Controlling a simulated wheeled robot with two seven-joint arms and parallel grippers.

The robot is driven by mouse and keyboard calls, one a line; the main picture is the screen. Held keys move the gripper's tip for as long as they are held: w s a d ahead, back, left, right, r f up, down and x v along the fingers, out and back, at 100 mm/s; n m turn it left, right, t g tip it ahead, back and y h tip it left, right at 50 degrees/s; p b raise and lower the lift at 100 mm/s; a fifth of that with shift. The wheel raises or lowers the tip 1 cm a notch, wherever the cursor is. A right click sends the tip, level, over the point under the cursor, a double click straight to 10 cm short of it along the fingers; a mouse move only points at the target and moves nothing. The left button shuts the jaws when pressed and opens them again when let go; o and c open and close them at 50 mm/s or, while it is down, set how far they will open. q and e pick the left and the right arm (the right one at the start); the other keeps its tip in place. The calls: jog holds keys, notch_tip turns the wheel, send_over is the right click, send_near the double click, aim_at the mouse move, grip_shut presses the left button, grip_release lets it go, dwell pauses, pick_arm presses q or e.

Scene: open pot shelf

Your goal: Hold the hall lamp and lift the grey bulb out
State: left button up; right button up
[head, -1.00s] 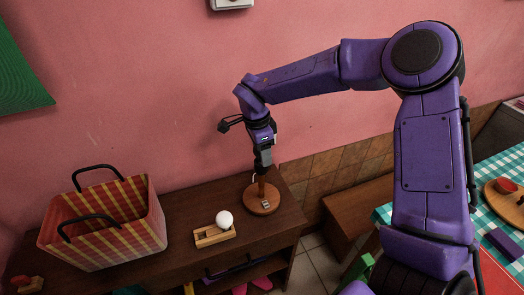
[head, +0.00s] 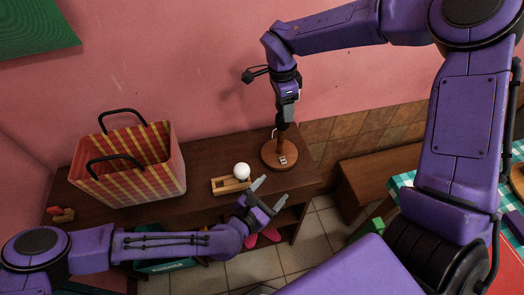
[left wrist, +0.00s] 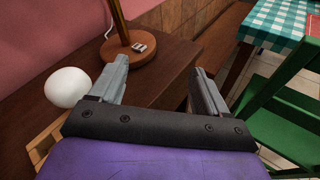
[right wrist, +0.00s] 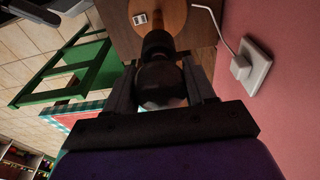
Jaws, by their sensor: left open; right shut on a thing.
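The hall lamp (head: 269,156) stands upright on the brown cabinet, with a round wooden base and a thin post. Its base also shows in the left wrist view (left wrist: 148,57). My right gripper (head: 286,112) is at the top of the lamp, pointing down. In the right wrist view its fingers are shut on the dark grey bulb (right wrist: 160,88), just above the black socket (right wrist: 157,43). My left gripper (head: 270,193) is open and empty at the cabinet's front edge, in front of the lamp base and apart from it.
A white bulb (head: 242,170) sits on a small wooden holder (head: 222,186), left of my left gripper. A plaid basket (head: 130,180) stands further left. The pink wall is close behind the lamp, with a plug and cord (right wrist: 240,67). A green chair (left wrist: 270,115) is at the right.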

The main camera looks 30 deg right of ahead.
aim_at(279, 128)
pick_arm(q)
jog(key=w+d+r+n+t+h, duration=0.1)
jog(key=w+d+r+n+t, duration=0.2)
jog(key=w+r, duration=0.5)
jog(key=shift+n, duration=0.8)
jog(key=x, duration=1.1)
jog(key=shift+w+a, duration=0.1)
jog(key=shift+w, duration=0.15)
grip_shut()
jog(key=shift+r, duration=0.1)
pick_arm(e)
jog(key=shift+r, duration=4)
